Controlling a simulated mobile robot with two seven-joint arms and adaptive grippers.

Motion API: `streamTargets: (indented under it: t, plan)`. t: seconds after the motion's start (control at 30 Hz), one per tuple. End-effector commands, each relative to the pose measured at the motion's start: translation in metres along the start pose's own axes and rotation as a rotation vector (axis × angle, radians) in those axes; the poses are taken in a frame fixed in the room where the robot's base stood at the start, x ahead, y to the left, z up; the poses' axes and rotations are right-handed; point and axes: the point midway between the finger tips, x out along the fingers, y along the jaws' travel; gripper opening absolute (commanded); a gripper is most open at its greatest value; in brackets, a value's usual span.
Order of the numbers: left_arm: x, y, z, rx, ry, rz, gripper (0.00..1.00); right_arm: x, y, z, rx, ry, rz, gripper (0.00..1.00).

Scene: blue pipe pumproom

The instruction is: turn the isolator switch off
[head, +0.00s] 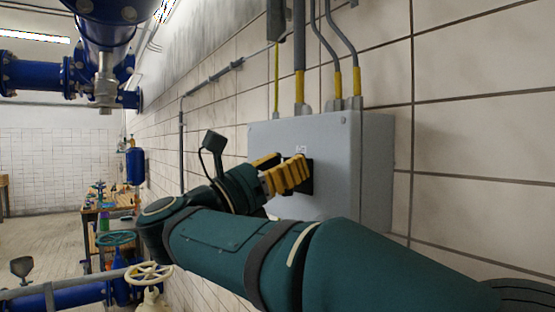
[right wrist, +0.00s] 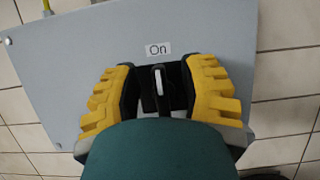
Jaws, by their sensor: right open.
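The isolator switch (right wrist: 158,82) is a small dark rotary handle with a light stripe on a black base, and its handle points up towards a label reading "On" (right wrist: 158,48). It is mounted on the front of a grey box (head: 350,150) on the tiled wall. My right gripper (right wrist: 160,85), with yellow fingers, is open at the box, one finger on each side of the handle. A gap shows between the handle and each finger in the right wrist view. In the head view the right gripper (head: 288,174) hides most of the switch. My left gripper is not in view.
Grey conduits with yellow ends (head: 299,85) enter the top of the box. Blue pipes (head: 100,35) run at the upper left. A cream valve wheel (head: 149,274) and blue pipe stand at the lower left. A cluttered bench lies farther back along the wall.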

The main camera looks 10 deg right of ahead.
Motion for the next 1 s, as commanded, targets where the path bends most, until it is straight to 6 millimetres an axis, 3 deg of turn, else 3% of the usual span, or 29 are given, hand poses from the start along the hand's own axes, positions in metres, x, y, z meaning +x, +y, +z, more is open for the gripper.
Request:
streamTargets:
  t: [0.33, 0.37, 0.47, 0.5, 0.83, 1.0]
  plan:
    - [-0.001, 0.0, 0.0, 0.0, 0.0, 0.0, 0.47, 0.004, 0.0, 0.0, 0.0, 0.0, 0.001, 0.41]
    - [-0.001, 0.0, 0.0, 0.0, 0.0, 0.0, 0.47, 0.004, 0.0, 0.0, 0.0, 0.0, 0.0, 0.37]
    - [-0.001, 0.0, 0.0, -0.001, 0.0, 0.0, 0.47, 0.004, 0.0, 0.0, 0.0, 0.0, 0.0, 0.02]
    - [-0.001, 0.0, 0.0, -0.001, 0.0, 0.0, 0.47, 0.004, 0.0, 0.0, 0.0, 0.0, 0.0, 0.0]
    - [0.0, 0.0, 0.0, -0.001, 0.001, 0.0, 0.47, 0.004, 0.0, 0.0, -0.002, -0.001, 0.002, 0.0]
    - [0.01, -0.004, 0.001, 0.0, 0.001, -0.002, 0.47, 0.004, 0.0, -0.002, -0.032, -0.001, 0.013, 0.0]
